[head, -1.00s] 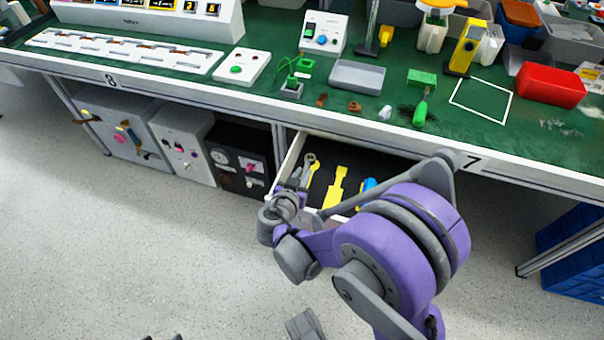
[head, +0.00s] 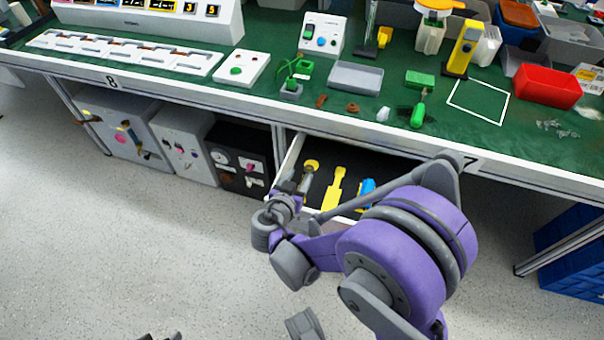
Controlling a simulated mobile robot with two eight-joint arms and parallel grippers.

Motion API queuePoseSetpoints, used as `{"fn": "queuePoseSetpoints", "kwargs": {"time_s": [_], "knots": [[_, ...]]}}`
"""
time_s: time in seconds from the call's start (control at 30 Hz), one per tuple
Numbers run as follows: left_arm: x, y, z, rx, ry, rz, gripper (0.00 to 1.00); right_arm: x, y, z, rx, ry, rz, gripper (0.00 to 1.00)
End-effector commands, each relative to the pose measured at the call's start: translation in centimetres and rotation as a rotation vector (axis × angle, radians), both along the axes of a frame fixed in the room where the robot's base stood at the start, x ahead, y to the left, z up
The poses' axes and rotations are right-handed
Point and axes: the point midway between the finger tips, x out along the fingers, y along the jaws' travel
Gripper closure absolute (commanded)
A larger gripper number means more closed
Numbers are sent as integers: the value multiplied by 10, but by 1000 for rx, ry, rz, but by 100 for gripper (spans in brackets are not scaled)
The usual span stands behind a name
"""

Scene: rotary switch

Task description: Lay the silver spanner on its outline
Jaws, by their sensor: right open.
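The open drawer (head: 293,157) under the bench has a dark lining with yellow tool shapes. One yellow outline (head: 312,164) shows at its left end, just beyond my right gripper (head: 298,186). A small pale grey piece beside the fingers may be the silver spanner (head: 307,181), lying over the lower part of that outline; it is too small and covered to be sure. My right gripper is open at the drawer's left front, seen from behind and partly hidden by its own wrist.
A second yellow shape (head: 335,187) and a blue tool (head: 367,186) lie farther right in the drawer, partly behind my right arm. The bench edge (head: 370,146) overhangs the drawer. Grey boxes (head: 181,142) and a black panel (head: 238,155) stand left of it. The floor in front is clear.

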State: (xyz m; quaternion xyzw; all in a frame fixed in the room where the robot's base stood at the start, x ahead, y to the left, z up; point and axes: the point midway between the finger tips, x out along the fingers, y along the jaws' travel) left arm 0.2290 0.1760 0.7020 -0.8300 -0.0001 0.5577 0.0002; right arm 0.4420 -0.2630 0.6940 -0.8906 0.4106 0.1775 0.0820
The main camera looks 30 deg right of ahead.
Motion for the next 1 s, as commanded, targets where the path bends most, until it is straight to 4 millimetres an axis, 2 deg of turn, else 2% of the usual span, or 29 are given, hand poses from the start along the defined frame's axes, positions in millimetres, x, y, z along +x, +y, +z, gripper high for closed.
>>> {"fn": "queuePoseSetpoints", "kwargs": {"time_s": [0.2,0.4,0.6,1.0], "knots": [[-2,0,13,0,-4,0,50,-30,38,21,1,0,5,48],[-2,0,20,0,-7,0,50,-50,60,33,0,0,3,48],[-2,0,22,0,-8,0,50,-58,68,37,-1,-1,0,48],[-2,0,22,0,-7,0,50,-60,65,36,3,24,2,48]]}}
